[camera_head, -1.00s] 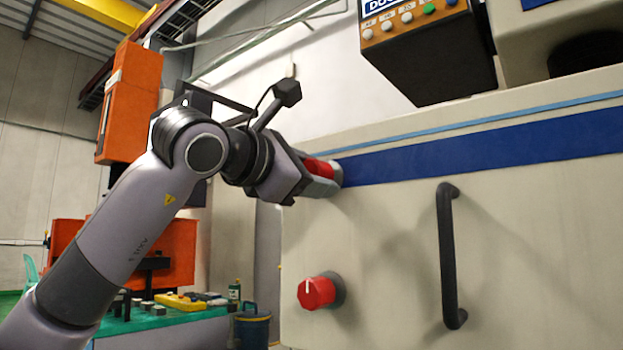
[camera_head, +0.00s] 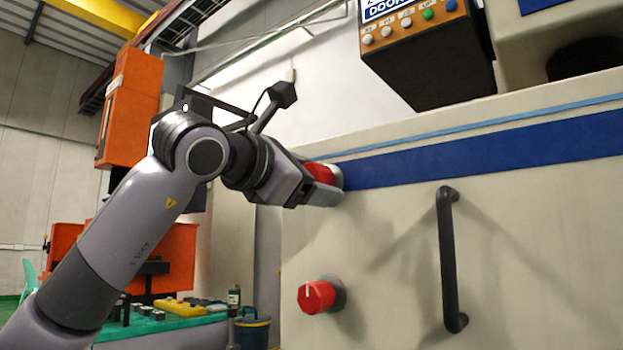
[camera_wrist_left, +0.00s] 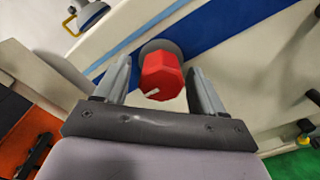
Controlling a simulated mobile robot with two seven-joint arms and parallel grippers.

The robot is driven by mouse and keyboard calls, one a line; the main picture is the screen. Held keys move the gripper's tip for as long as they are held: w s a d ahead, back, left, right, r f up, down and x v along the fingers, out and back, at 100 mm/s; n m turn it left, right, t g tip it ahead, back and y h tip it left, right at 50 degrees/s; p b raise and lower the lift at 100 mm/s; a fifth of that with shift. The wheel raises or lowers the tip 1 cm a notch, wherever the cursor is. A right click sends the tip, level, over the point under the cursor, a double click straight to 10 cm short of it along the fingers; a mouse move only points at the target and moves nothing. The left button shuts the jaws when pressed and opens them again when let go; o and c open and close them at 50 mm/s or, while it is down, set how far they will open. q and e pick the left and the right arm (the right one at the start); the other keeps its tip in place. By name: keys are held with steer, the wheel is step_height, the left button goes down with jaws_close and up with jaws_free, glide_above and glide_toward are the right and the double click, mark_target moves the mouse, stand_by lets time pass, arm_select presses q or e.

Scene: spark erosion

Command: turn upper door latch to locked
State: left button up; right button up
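The upper door latch is a red faceted knob on a dark round base, high on the beige machine door. In the head view the upper latch (camera_head: 319,173) shows partly between the fingers of my left gripper (camera_head: 324,184). In the left wrist view the upper latch (camera_wrist_left: 163,77) sits between the two fingers of my left gripper (camera_wrist_left: 160,84), its white mark toward the lower left. The fingers stand apart on either side, with a narrow gap at the left; contact at the right is unclear. My right gripper is not in view.
A lower red latch (camera_head: 317,296), white mark upright, is below on the same door (camera_head: 390,250). A dark vertical handle (camera_head: 449,260) stands out to its right. A control box (camera_head: 430,65) overhangs above. A green-topped bench (camera_head: 170,325) with small items is at the left.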

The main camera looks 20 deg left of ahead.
arm_select(q)
steer(key=v, duration=0.7)
steer(key=shift+b, duration=0.3)
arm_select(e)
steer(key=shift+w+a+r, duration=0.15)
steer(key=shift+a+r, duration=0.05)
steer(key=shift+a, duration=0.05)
arm_select(q)
steer(key=shift+s+r, duration=0.1)
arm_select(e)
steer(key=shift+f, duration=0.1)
